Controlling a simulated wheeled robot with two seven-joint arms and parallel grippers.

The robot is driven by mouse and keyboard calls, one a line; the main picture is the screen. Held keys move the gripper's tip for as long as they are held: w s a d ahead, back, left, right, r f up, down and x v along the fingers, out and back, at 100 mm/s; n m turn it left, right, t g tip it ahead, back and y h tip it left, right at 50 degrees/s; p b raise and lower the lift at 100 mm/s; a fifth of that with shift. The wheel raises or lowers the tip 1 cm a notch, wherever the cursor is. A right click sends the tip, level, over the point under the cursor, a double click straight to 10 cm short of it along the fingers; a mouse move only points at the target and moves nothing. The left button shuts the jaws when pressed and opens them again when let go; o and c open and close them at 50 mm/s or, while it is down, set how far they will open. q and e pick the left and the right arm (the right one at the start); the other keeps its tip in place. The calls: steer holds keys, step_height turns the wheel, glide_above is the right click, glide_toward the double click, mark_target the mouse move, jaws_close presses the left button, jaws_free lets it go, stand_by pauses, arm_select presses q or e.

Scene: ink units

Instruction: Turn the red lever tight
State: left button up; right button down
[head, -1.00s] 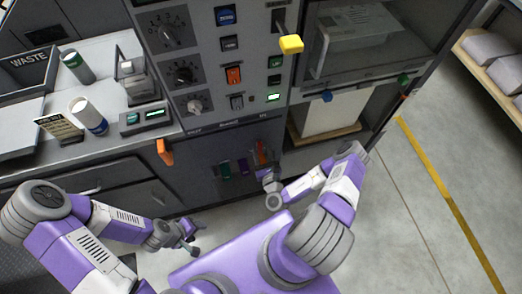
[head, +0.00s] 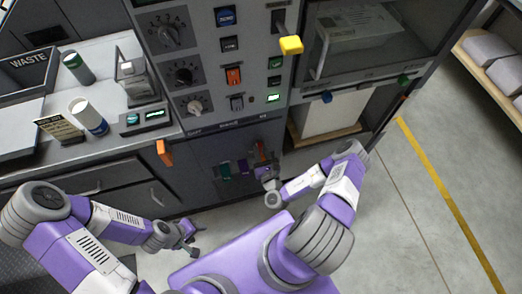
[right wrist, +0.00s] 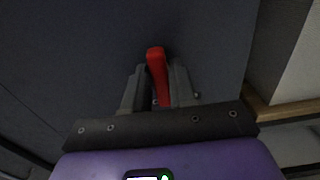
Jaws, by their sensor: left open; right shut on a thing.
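My left gripper (head: 193,245) is open and empty, low in front of the cabinet, well away from the lever.
An orange handle (head: 163,153) juts out further left. A yellow knob (head: 291,45) sticks out above. The floor (head: 400,220) at right is clear.

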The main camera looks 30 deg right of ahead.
steer(key=m+p, duration=0.2)
steer(key=m, duration=0.2)
steer(key=shift+d, duration=0.15)
steer(key=m, duration=0.9)
steer(key=m+p, duration=0.1)
steer(key=m, duration=0.3)
steer(key=shift+s+d+f+m, duration=0.1)
steer(key=shift+d+f+m, duration=0.05)
steer(key=shift+f+m, duration=0.2)
steer(key=c, duration=1)
jaws_free()
steer(key=shift+c, duration=0.2)
